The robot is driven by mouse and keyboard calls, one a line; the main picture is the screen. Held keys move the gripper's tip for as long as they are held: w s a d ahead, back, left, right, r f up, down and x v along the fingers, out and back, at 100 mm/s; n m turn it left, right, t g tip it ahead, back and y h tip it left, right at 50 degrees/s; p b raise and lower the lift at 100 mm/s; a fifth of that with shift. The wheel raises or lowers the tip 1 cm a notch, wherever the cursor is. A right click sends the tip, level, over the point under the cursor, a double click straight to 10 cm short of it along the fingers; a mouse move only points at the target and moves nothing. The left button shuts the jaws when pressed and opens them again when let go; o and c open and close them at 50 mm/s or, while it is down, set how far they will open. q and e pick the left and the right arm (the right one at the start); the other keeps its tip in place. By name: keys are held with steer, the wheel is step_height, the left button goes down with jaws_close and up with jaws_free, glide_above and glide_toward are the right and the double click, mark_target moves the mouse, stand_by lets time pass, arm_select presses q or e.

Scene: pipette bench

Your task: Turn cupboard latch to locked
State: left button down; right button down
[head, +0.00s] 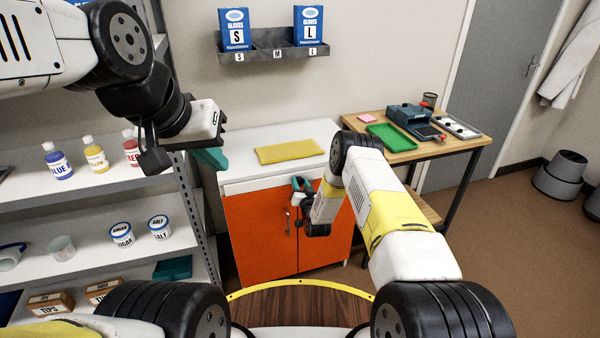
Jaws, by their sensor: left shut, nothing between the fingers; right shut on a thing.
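The cupboard (257,245) has orange doors and a white top and stands against the back wall. A slim metal handle (288,221) shows on its front near the seam between the doors. My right gripper (299,187), with teal fingers, is at the upper front of the doors near that seam. It is shut on what appears to be the cupboard latch, which the fingers and wrist hide, so its angle cannot be told. My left gripper (211,158) is shut and empty, raised to the left of the cupboard by the shelf post.
A yellow cloth (290,151) lies on the cupboard top. A shelf unit (90,196) with bottles and tubs stands at the left, close to my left arm. A wooden bench (375,128) with a green tray (391,137) stands at the right.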

steer(key=m, duration=0.6)
steer(key=shift+d, duration=0.3)
steer(key=m+y, duration=0.1)
steer(key=m, duration=0.4)
steer(key=shift+f+m+g, duration=0.1)
steer(key=shift+m+g, duration=0.2)
steer(key=shift+g, duration=0.1)
steer(key=c, duration=1)
jaws_free()
steer(key=v, duration=0.7)
steer(key=shift+s, duration=0.35)
steer(key=shift+d, duration=0.1)
